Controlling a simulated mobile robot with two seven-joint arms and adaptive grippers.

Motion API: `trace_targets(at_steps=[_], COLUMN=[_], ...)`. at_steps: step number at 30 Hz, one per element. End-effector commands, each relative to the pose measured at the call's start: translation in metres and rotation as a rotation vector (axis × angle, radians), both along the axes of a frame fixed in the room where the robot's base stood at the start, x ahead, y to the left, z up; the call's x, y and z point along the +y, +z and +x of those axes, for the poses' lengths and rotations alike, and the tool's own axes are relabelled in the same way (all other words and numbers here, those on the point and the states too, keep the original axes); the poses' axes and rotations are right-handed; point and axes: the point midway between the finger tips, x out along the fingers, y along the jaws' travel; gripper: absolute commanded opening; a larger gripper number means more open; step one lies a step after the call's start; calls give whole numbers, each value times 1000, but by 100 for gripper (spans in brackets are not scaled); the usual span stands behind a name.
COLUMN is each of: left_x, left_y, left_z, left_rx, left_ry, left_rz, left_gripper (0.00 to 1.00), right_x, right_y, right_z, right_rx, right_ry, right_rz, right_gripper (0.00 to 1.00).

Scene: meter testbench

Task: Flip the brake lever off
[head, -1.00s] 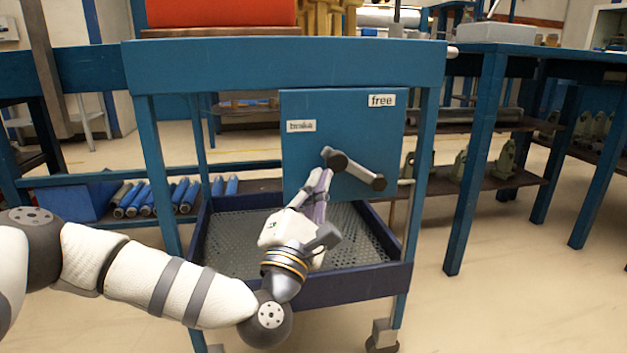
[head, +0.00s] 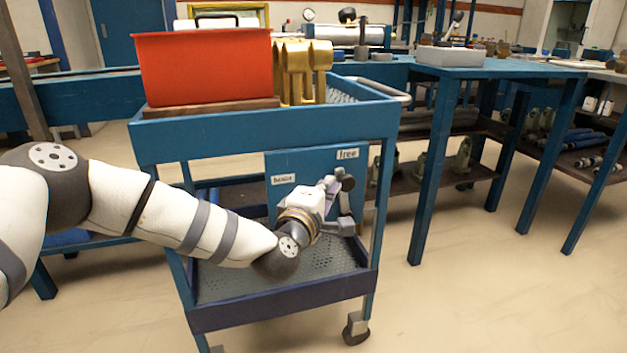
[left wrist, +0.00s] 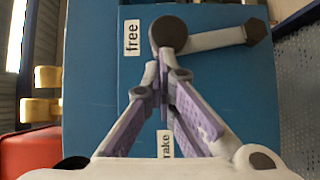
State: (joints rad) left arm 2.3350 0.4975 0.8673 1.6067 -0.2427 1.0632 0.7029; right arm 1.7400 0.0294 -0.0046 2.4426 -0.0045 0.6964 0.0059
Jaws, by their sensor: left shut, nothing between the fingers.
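The blue panel (head: 312,163) on the cart carries a "brake" label (head: 283,179) at left and a "free" label (head: 348,154) at upper right. The grey lever (head: 346,205) points up from its lower pivot, with its dark round end just below "free". The lever also shows in the left wrist view (left wrist: 215,39), where the panel is turned sideways. My left gripper (head: 334,186) is shut and empty, on the brake side of the lever's round end. Its tips (left wrist: 162,78) are close to that end; I cannot tell whether they touch. My right gripper is out of view.
The blue cart (head: 270,128) holds a red box (head: 205,70) and yellow metal parts (head: 300,70) on top. A perforated tray (head: 240,283) lies below the panel. A blue workbench (head: 440,75) stands at right. Floor is clear in front and right.

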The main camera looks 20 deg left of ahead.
Motion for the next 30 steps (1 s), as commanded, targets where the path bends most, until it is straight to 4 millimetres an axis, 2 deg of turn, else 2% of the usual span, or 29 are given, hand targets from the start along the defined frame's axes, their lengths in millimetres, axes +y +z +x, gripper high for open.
trace_targets(at_steps=[1,11,30], left_x=[-3,-16,-19], left_y=[6,8,9], left_z=[2,10,12], left_rx=[11,28,26], left_ry=[0,0,0], left_rz=[23,37,36], left_gripper=[0,0,0], right_x=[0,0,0], right_y=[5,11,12], right_z=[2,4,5], right_rx=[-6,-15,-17], right_ry=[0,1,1], right_rz=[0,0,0], right_gripper=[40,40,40])
